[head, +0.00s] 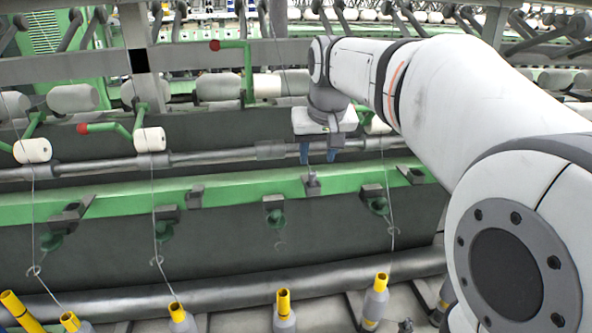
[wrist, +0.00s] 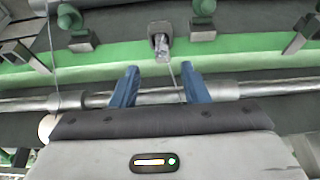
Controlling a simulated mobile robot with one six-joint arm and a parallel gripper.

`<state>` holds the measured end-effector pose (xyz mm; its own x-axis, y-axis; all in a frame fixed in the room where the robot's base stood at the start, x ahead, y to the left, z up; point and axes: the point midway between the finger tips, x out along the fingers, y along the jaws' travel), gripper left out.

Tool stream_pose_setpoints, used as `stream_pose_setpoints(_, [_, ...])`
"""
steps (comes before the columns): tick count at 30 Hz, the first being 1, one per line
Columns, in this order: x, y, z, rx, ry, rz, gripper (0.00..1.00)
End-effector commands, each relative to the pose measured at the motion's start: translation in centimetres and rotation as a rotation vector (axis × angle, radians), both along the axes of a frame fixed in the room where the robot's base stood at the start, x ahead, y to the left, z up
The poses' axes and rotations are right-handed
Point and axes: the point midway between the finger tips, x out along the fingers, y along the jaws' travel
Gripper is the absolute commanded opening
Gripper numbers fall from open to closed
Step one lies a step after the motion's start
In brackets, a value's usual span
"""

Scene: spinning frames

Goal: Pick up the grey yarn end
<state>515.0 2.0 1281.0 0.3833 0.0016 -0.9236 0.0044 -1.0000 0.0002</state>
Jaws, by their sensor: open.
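My gripper (head: 318,158) has two blue fingers, spread apart, just above the green rail (head: 240,190) in the head view. In the wrist view the open gripper (wrist: 160,70) has nothing clamped in it. A small grey bracket on the rail (head: 312,183) sits just below the fingers in the head view. In the wrist view this bracket (wrist: 152,34) lies just beyond the fingertips and holds a light grey tuft, seemingly the grey yarn end (wrist: 161,43). A thin grey strand (wrist: 174,76) runs from it back between the fingers, nearer the right one.
Other brackets, one at the left (head: 73,212), line the rail. Yarns hang at the left (head: 154,215) and right (head: 388,200). Yellow-topped bobbins (head: 283,308) stand along the bottom. A metal bar (head: 215,160) runs behind the gripper, with white rolls (head: 218,87) above.

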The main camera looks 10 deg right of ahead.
Motion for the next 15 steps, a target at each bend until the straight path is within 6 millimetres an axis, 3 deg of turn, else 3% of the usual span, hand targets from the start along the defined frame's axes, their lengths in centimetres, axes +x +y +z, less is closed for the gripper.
stream_pose_setpoints(15, [2.1,0.2,-6.1,0.000,0.003,-0.001,0.41])
